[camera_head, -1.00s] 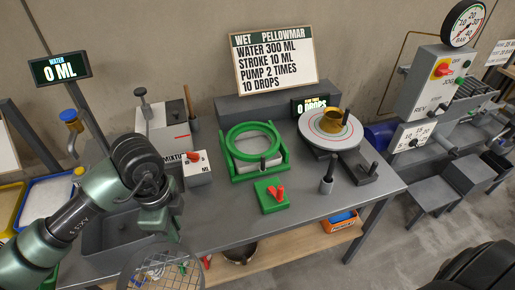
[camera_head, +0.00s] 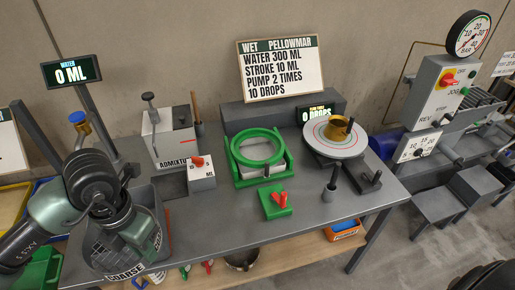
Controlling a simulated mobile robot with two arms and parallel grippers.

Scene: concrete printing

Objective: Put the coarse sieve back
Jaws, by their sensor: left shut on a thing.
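My left gripper (camera_head: 143,238) is shut on the coarse sieve (camera_head: 124,271), a round dark sieve whose rim reads "COARSE". It is at the lower left, at the near left end of the grey bench. The gripper and forearm hide part of the sieve. The sieve overlaps the front of a dark grey open bin (camera_head: 166,218) in the picture; I cannot tell whether they touch. My right gripper is not in view.
A green ring on a green stand (camera_head: 286,170) is mid-bench, with a red-handled green block (camera_head: 276,206) before it. A white turntable (camera_head: 322,140) is to the right. Green (camera_head: 42,268) and yellow (camera_head: 10,205) trays are at left. The bench front is mostly clear.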

